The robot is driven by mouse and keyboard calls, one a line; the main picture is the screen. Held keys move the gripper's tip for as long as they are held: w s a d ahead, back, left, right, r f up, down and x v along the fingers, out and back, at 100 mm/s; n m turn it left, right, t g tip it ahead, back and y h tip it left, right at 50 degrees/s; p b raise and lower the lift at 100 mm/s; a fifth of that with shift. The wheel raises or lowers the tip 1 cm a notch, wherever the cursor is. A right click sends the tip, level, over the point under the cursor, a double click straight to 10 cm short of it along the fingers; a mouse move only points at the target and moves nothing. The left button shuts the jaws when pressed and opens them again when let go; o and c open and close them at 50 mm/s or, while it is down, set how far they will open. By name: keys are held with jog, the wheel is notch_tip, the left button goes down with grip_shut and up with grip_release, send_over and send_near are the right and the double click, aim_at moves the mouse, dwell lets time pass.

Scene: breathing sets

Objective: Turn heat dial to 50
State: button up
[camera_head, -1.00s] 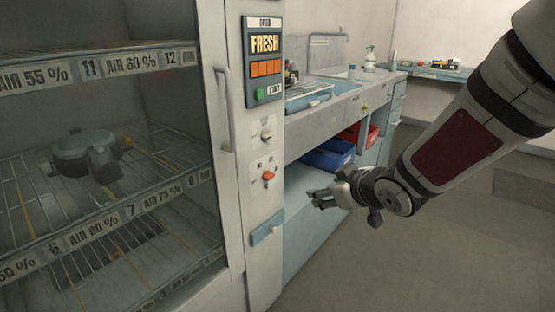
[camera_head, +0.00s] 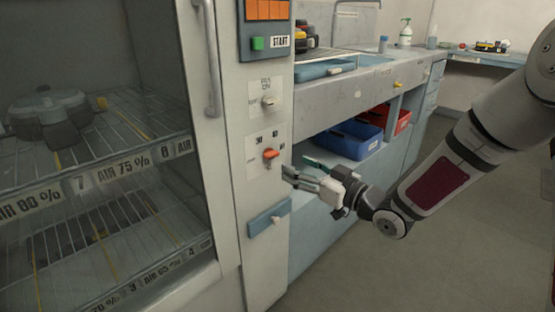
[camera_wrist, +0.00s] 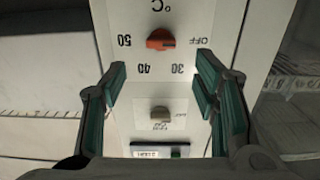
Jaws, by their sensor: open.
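The heat dial (camera_head: 270,154) is a small orange-red knob on a white plate on the oven's right-hand control column. In the wrist view the dial (camera_wrist: 159,40) appears upside down, with the marks OFF, 30, 40 and 50 around it. A dark strip on the knob lies on the side towards OFF. My gripper (camera_head: 297,178) is just right of the column, slightly below the dial. It also shows in the wrist view (camera_wrist: 162,82), with its green-padded fingers wide apart. The dial lies between and beyond the fingertips, apart from them, with nothing held.
A pale knob (camera_head: 269,101) sits above the dial, and a blue latch plate (camera_head: 270,219) below it. The oven door handle (camera_head: 211,75) is to the left. A blue bin (camera_head: 350,141) and a red bin (camera_head: 401,121) stand on the shelf behind my gripper.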

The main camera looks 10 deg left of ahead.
aim_at(274, 155)
jog(key=b+x, duration=0.2)
jog(key=x, duration=0.6)
jog(key=shift+w+a, duration=0.2)
jog(key=shift+a, duration=0.1)
jog(key=shift+c, duration=0.6)
jog(key=c, duration=1)
